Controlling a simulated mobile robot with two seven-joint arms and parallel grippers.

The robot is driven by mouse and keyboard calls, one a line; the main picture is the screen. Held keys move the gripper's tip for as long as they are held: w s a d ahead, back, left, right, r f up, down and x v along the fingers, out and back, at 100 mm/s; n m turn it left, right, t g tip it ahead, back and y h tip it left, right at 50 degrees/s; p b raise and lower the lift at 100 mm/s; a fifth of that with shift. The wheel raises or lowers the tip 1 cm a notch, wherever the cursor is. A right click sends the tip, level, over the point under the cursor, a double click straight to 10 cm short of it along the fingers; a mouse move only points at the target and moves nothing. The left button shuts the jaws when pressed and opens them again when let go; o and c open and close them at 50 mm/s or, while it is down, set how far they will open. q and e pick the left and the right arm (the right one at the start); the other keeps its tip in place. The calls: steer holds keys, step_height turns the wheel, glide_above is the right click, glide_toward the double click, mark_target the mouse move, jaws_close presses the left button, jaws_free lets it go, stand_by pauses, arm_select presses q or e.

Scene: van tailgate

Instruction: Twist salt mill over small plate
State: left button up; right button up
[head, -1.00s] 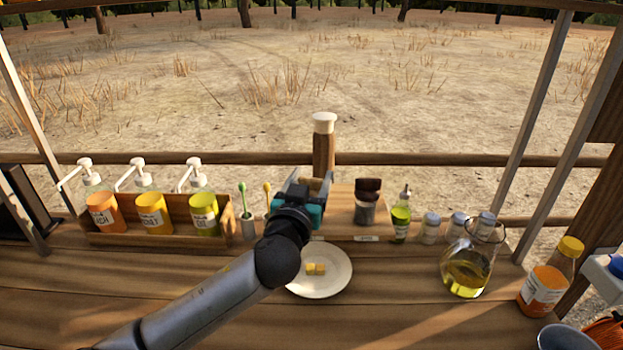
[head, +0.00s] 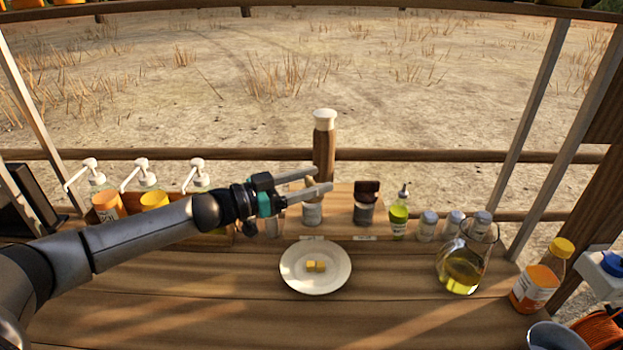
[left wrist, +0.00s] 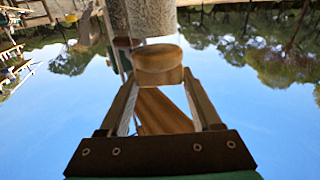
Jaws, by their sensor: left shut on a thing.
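The salt mill (head: 312,214) has a pale grey body and a light wooden top, and appears to stand upright on the wooden riser behind the plate. My left gripper (head: 320,181) reaches in from the left and is shut on the mill's wooden top. In the left wrist view the wooden top (left wrist: 158,60) sits between the fingertips, with the speckled grey body beyond it. The small plate (head: 338,279) is white and round and lies on the counter in front of the riser, with small yellow cubes (head: 316,266) on it. My right gripper is not in view.
A dark-topped mill (head: 366,212) stands right of the salt mill. Further right are a green bottle (head: 398,220), several small shakers, a glass oil jug (head: 462,272) and an orange-labelled bottle (head: 540,284). Pump bottles (head: 106,204) stand at left.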

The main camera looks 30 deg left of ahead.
arm_select(q)
steer(key=shift+w+a+m+g+h+b, duration=0.15)
steer(key=shift+m+g+h+b, duration=0.2)
steer(key=shift+m+g+h, duration=0.45)
steer(key=shift+f+m+g+h+b, duration=0.1)
steer(key=shift+m+g+h+b, duration=0.6)
steer(key=shift+g+h, duration=0.2)
steer(key=m+g+h+b, duration=0.2)
steer(key=g+b, duration=0.1)
steer(key=shift+f+m, duration=0.1)
steer(key=shift+m, duration=0.2)
steer(key=shift+d+m+g+h+b, duration=0.2)
steer(key=shift+m+g+h+b, duration=0.55)
steer(key=shift+g+b, duration=0.85)
steer(key=o, duration=1.4)
steer(key=shift+r, duration=0.25)
